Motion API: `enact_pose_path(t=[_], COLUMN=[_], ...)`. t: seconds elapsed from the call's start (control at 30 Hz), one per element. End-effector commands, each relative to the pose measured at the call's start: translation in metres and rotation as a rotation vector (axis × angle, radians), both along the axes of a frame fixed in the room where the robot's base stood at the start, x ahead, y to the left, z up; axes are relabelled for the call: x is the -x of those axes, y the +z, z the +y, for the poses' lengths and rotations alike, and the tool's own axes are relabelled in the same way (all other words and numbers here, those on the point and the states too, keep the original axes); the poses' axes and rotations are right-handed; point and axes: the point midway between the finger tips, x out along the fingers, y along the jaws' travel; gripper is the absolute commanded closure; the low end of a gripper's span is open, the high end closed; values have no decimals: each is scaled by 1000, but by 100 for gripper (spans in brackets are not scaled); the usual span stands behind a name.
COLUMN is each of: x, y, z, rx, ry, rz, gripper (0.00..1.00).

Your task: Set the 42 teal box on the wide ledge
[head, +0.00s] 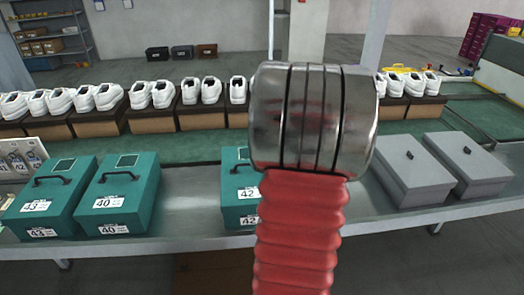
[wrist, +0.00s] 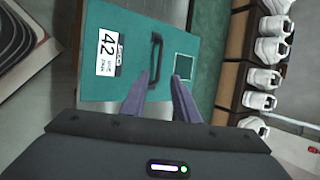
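The teal box marked 42 (head: 237,205) stands on the steel counter (head: 195,205) in the head view, its right part hidden behind my arm. In the wrist view the teal box (wrist: 120,30) shows from above, with a white 42 label, a dark handle (wrist: 156,55) and a small framed square on its lid. My gripper (wrist: 159,77) is open, its two purple fingers apart on either side of the handle's near end. I cannot tell whether they touch the lid. In the head view my arm hides the gripper. I cannot tell which surface is the wide ledge.
Teal boxes marked 43 (head: 52,195) and 40 (head: 122,190) stand left on the counter. Two grey boxes (head: 410,172) (head: 470,165) stand right. White shoes on brown boxes (head: 203,117) line the green belt (head: 190,149) behind. Bare counter shows between box 40 and box 42.

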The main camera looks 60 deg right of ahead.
Motion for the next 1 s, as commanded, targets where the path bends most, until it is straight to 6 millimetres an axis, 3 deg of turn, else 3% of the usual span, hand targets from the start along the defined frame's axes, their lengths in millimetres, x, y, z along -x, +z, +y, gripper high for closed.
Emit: enact_pose_path(t=[0.8,0.93,1.0], x=[-1,-9,-17], y=[1,6,12], z=[2,17,35], rx=[2,23,46], ry=[5,54,111], rz=[1,11,22], gripper=[72,72,72])
